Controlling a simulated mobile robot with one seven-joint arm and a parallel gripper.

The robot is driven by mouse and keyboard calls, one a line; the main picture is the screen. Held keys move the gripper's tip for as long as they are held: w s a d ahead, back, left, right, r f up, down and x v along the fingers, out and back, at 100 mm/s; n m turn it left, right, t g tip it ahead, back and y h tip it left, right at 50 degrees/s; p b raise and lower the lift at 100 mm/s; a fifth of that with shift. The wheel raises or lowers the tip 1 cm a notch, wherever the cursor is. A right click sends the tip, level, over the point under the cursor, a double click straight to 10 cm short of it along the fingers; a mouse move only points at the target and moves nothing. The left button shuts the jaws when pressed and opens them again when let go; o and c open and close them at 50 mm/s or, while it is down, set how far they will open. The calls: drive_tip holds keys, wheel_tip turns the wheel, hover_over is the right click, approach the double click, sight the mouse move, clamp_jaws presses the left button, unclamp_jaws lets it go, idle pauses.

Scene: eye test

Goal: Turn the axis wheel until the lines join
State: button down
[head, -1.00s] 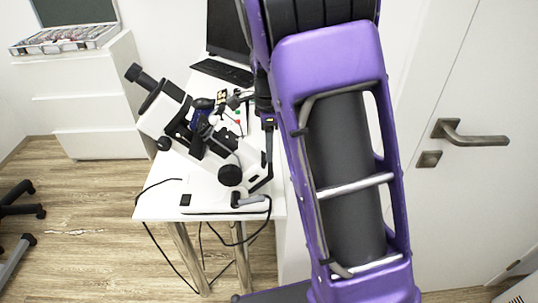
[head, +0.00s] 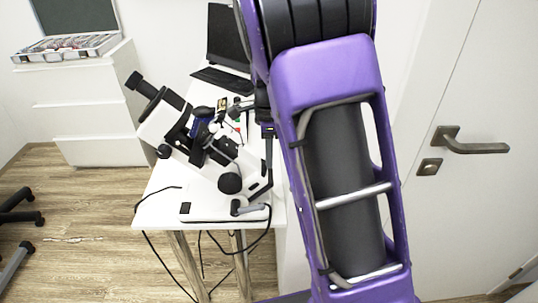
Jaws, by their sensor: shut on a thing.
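The eye-test instrument (head: 165,118) stands tilted on its white base at the left of the white table, with black eyepieces (head: 140,85) at its upper left. A large round black knob (head: 230,183) is low on its right side and a smaller one (head: 164,152) is below the head. I cannot tell which part is the axis wheel, and the lines do not show. My gripper (head: 236,109) is small in the picture, just left of my black wrist, close to the instrument's upper right. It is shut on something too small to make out.
The white table (head: 158,208) has free room at its front left. A black laptop (head: 228,45) stands behind the instrument. Cables (head: 262,229) hang over the front edge. A white cabinet (head: 90,105) with a lens case (head: 68,46) is at left, a door (head: 440,220) at right.

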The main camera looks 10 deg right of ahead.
drive_tip(key=shift+w+d+r+n+g+p, duration=0.1)
drive_tip(key=shift+w+r+n+g+p, duration=0.3)
drive_tip(key=shift+p, duration=0.75)
drive_tip(key=shift+w+f+g+p, duration=0.1)
drive_tip(key=shift+w+g+p, duration=0.2)
drive_tip(key=shift+p, duration=0.4)
drive_tip(key=shift+w+f+n+g+p, duration=0.25)
drive_tip(key=shift+w+n+g+p, duration=0.45)
drive_tip(key=shift+p, duration=0.55)
drive_tip(key=shift+f+n, duration=0.2)
drive_tip(key=shift+n, duration=0.1)
drive_tip(key=c, duration=0.9)
unclamp_jaws()
drive_tip(key=shift+s, duration=0.1)
drive_tip(key=p+v, duration=0.1)
drive_tip(key=v, duration=1.1)
